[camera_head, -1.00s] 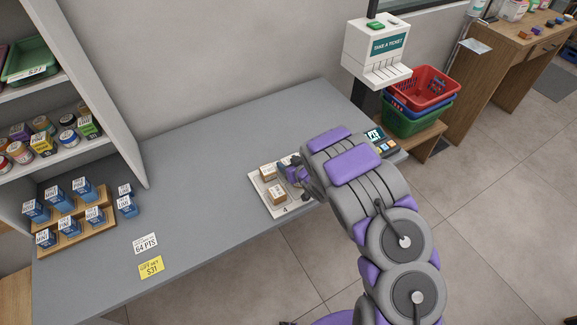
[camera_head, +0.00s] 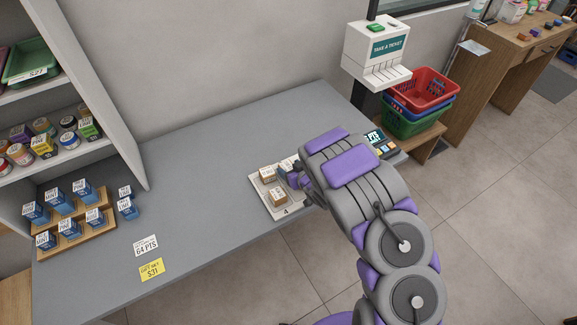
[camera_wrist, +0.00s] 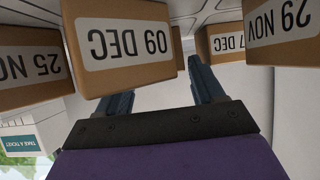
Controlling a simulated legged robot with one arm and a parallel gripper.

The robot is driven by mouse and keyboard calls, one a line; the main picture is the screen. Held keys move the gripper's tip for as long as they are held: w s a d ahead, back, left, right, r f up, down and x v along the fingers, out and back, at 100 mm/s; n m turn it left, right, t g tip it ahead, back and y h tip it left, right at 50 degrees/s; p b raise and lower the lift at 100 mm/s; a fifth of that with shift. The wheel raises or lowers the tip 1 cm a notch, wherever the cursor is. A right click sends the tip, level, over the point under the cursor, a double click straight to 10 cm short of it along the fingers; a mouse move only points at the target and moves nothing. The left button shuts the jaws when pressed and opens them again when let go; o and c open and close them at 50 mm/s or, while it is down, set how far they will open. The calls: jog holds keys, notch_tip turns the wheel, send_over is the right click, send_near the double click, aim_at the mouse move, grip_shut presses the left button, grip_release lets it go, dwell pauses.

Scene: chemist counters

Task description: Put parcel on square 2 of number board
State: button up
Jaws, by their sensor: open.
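The number board (camera_head: 259,194) is a white sheet near the front right edge of the grey counter, with a "4" readable at its near edge. Small brown parcels stand on it: one at the back left (camera_head: 267,175), one at the front (camera_head: 278,196), and one partly hidden beside my gripper (camera_head: 298,177). In the wrist view the labels are upside down: 09 DEC (camera_wrist: 125,42), 25 NOV (camera_wrist: 28,62), 29 NOV (camera_wrist: 283,32) and a partly covered DEC one (camera_wrist: 228,42). My gripper's fingers are apart. The 09 DEC parcel overlaps the left finger; contact is unclear. Square 2 cannot be made out.
A card terminal (camera_head: 384,142) sits right of my arm. A ticket dispenser (camera_head: 377,54) and stacked baskets (camera_head: 424,90) stand behind. Blue boxes (camera_head: 70,229) on wooden steps and price cards (camera_head: 151,269) are at left. The counter's middle is clear.

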jog(key=p+v, duration=0.1)
jog(key=v, duration=0.8)
jog(key=shift+s+d+r, duration=0.1)
jog(key=shift+s+r, duration=0.1)
jog(key=shift+r, duration=0.05)
jog(key=d+r+m+h, duration=0.2)
jog(key=d+r+h, duration=0.5)
jog(key=d, duration=0.4)
jog(key=s+d+r+m+g+h, duration=0.2)
jog(key=s+d+r+m+g, duration=0.1)
jog(key=s+d+r, duration=0.45)
jog(key=s+a+r+g, duration=0.1)
jog(key=s+r+g, duration=0.2)
jog(key=s, duration=0.8)
jog(key=s+a+r+m+g+y, duration=0.1)
jog(key=s+r, duration=0.4)
jog(key=s, duration=0.6)
jog(key=s+a+r+g+y, duration=0.1)
jog(key=s+a+r+g, duration=0.2)
jog(key=s, duration=0.8)
jog(key=shift+s+r+m+g, duration=0.4)
jog(key=shift+r+g, duration=0.15)
jog(key=shift+g, duration=0.45)
